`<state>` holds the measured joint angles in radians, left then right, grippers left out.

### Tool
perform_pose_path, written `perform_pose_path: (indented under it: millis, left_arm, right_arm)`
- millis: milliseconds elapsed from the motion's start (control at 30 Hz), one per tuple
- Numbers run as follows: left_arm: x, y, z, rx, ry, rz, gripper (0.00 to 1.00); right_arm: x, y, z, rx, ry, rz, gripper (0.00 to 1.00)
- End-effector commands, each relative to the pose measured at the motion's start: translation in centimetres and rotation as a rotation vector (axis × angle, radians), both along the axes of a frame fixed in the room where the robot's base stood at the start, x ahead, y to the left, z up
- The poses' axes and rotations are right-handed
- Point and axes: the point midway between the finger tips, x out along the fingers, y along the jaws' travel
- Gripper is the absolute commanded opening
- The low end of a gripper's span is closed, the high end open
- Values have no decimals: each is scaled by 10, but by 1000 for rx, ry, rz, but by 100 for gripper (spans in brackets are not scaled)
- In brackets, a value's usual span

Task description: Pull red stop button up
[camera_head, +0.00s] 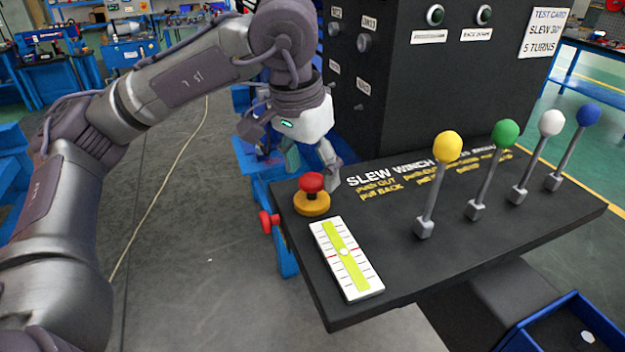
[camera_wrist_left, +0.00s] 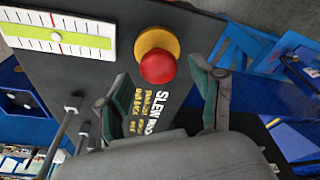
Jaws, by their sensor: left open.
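The red stop button (camera_head: 311,183) is a mushroom cap on a yellow-orange round base (camera_head: 312,203), at the left end of the black console top. In the left wrist view the red cap (camera_wrist_left: 158,68) shows between and just beyond the fingertips, with the yellow base (camera_wrist_left: 157,42) behind it. My left gripper (camera_head: 312,172) is behind the button in the head view, close to it. In the wrist view its two fingers (camera_wrist_left: 160,85) are spread apart with nothing between them, and no contact with the cap is clear. My right gripper is not in view.
A white level gauge (camera_head: 362,280) with a yellow-green strip lies in front of the button. A red knob (camera_head: 268,222) sticks out at the console's left edge. Levers with yellow (camera_head: 447,147), green (camera_head: 505,133), white and blue balls stand to the right. A black panel (camera_head: 440,70) rises behind.

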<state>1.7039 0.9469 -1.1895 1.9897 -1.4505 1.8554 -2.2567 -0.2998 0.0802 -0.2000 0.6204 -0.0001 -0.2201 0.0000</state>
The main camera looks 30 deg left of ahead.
Motion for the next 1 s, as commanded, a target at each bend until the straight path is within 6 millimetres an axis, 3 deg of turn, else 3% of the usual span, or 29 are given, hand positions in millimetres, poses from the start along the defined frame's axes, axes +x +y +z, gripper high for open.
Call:
perform_pose_path:
  millis: [500, 1000]
  left_arm:
    - [0, 0, 56, -1, 0, 0, 67]
    - [0, 0, 58, 0, 1, -1, 67]
  right_arm:
    - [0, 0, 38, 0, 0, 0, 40]
    - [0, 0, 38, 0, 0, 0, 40]
